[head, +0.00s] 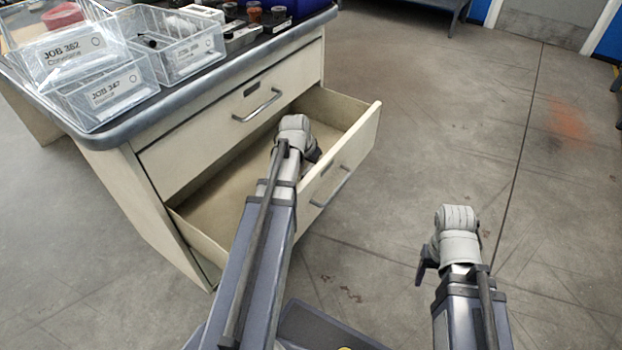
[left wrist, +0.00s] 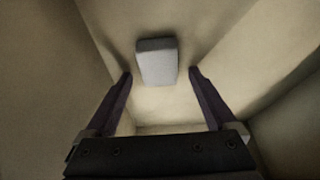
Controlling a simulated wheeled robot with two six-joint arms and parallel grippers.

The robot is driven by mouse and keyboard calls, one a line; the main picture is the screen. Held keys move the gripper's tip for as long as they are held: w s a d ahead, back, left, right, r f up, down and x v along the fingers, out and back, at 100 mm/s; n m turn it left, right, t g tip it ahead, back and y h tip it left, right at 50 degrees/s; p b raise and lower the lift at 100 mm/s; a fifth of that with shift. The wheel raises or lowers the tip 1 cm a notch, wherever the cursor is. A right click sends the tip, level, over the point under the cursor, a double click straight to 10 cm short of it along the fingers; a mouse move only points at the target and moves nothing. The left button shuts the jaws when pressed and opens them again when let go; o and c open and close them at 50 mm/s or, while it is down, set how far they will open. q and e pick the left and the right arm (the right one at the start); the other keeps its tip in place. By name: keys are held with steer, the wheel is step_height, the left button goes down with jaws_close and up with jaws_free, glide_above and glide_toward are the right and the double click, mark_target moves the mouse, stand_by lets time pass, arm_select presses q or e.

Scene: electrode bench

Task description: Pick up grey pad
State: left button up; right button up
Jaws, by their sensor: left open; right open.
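The grey pad (left wrist: 157,61) is a small light block lying in the open drawer (head: 215,205), seen in the left wrist view. My left gripper (left wrist: 160,75) is open and points down into the drawer. Its two fingertips show to either side of the pad in the picture, with clear gaps, and do not touch it. In the head view my left arm hides the pad and most of the left gripper. My right gripper (head: 424,268) is partly hidden behind its wrist, away from the drawer over the floor. Nothing shows in it.
The drawer walls stand close around my left gripper. A shut drawer (head: 215,125) with a handle sits above. On the bench top (head: 195,92) are clear labelled bins (head: 105,100) and several small items. The floor (head: 420,130) to the right is clear.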

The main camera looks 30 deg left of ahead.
arm_select(q)
steer(key=c, duration=1.4)
steer(key=shift+r, duration=0.15)
step_height(320, 180, up, 10)
steer(key=p, duration=1)
